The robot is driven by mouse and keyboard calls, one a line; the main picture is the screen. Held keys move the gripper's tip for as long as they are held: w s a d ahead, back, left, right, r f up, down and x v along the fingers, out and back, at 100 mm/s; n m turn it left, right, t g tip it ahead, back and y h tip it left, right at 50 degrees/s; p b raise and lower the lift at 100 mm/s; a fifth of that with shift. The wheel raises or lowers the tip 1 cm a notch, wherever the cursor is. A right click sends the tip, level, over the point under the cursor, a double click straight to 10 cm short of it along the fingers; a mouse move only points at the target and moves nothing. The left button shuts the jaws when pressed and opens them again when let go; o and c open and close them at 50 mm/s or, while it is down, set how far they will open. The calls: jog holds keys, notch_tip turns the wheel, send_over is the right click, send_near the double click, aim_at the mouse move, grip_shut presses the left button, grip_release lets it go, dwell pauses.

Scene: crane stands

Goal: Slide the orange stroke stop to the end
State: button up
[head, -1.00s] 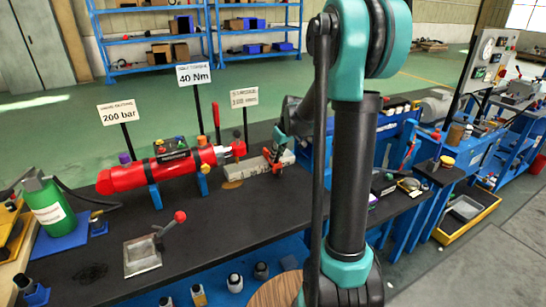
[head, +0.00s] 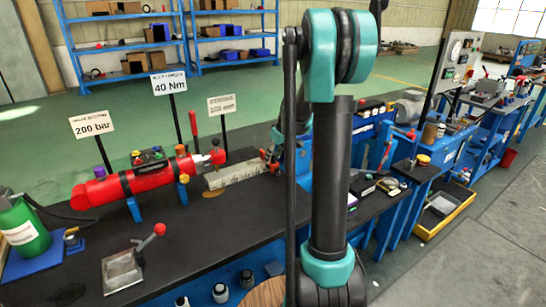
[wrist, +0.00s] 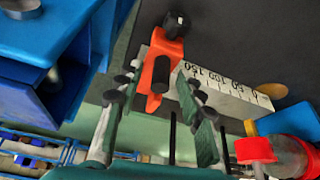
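The orange stroke stop (wrist: 160,72) has a black knob on top and sits astride the pale scale rail (wrist: 225,102). It stands just past the 150 mark, near the rail's left end in the wrist view. My gripper (wrist: 158,80) is open, with one finger on each side of the stop. The right finger is very close to it; I cannot tell whether it touches. In the head view the rail (head: 235,173) lies on the dark bench, with the stop (head: 269,157) near its right end. There my gripper is mostly hidden behind my arm.
A red cylinder (head: 125,184) with a red-knobbed end lies left of the rail; its red end also shows in the wrist view (wrist: 285,155). A blue structure (wrist: 45,75) stands close left of my gripper. A clamp lever (head: 158,229) stands on the front bench.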

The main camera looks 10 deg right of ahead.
jog(key=v, duration=1.2)
